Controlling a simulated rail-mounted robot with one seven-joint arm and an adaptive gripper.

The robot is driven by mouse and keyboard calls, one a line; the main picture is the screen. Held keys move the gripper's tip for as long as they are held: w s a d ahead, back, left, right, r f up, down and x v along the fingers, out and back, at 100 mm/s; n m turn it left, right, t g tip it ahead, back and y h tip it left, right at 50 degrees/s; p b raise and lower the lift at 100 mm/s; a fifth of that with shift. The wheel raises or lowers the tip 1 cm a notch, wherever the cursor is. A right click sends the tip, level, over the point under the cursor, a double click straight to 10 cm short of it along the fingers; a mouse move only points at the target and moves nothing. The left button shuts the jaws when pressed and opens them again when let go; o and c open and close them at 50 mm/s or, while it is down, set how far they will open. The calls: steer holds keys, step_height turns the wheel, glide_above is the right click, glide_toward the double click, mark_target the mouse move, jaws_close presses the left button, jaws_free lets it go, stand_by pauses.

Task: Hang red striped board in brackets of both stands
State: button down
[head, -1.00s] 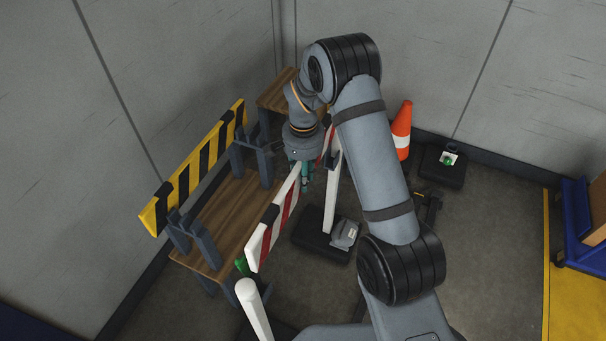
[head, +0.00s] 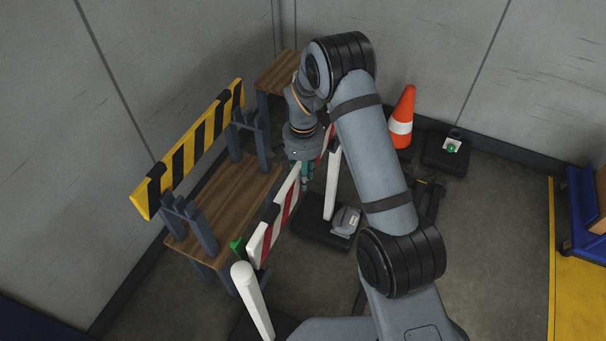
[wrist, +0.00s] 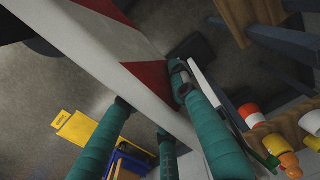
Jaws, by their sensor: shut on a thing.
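The red and white striped board (head: 266,232) is held up on edge in my gripper (head: 307,182), which is shut on it. In the wrist view the board (wrist: 90,45) runs diagonally between the teal fingers (wrist: 165,110). A white post of the far stand (head: 331,186) rises from a dark base beside the board, right of my gripper. The near stand's white post (head: 252,300) stands at the bottom, close to the board's near end. A green bracket (head: 238,247) shows by that end. The far bracket is hidden by my arm, and I cannot tell whether the board touches either bracket.
A wooden bench (head: 225,210) on the left carries a yellow and black board (head: 190,145) in grey holders. A grey weight (head: 345,221) lies on the far stand's base.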

step_height(320, 180, down, 8)
steer(key=b, duration=0.6)
steer(key=shift+b, duration=0.4)
steer(key=shift+f+b, duration=0.15)
steer(key=shift+b, duration=0.15)
stand_by(0.3)
steer(key=c, duration=1.4)
jaws_free()
steer(key=shift+o, duration=0.3)
steer(key=shift+s+f, duration=0.1)
step_height(320, 180, up, 12)
steer(key=shift+r, duration=0.1)
step_height(320, 180, down, 12)
steer(key=shift+r, duration=0.15)
